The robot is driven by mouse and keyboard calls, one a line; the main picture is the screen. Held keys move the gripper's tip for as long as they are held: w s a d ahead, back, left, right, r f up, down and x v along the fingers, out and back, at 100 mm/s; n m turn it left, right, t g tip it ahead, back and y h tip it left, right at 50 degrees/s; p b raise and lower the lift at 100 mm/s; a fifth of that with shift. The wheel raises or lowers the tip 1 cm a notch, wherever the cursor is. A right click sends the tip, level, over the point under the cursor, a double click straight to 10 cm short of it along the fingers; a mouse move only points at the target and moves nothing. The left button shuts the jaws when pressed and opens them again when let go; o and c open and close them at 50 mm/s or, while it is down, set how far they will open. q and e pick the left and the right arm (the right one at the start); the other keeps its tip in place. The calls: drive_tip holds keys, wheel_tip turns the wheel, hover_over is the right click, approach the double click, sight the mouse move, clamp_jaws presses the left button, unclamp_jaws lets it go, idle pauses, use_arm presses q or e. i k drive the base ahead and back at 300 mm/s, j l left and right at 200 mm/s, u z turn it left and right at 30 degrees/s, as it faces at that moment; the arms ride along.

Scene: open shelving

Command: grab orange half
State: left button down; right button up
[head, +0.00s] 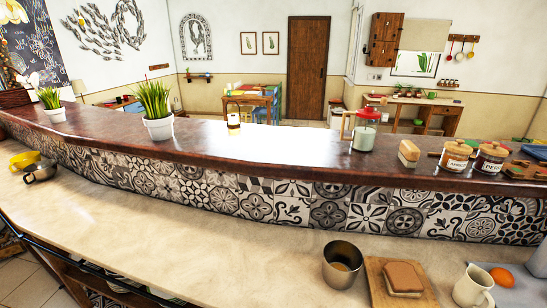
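The orange half (502,277) is a small round orange shape at the lower right of the head view. It lies on a grey board or tray (516,296) on the pale lower counter (215,245). A white pitcher (472,288) stands just left of it. The cut face cannot be made out clearly. Neither of my grippers shows in this view.
A metal cup (341,266) and a wooden board (376,285) with a bread slice (403,277) stand left of the pitcher. The raised dark bar top (290,146) holds jars (455,157) and plants. The middle of the lower counter is clear.

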sight(504, 278)
drive_tip(key=z, duration=1.95)
drive_tip(key=i+l+u, duration=0.1)
drive_tip(key=u, duration=0.75)
drive_tip(key=i+l+u, duration=0.15)
drive_tip(key=l+u, duration=0.25)
drive_tip(key=l, duration=0.55)
drive_tip(key=l+u, duration=0.35)
drive_tip(key=l, duration=0.6)
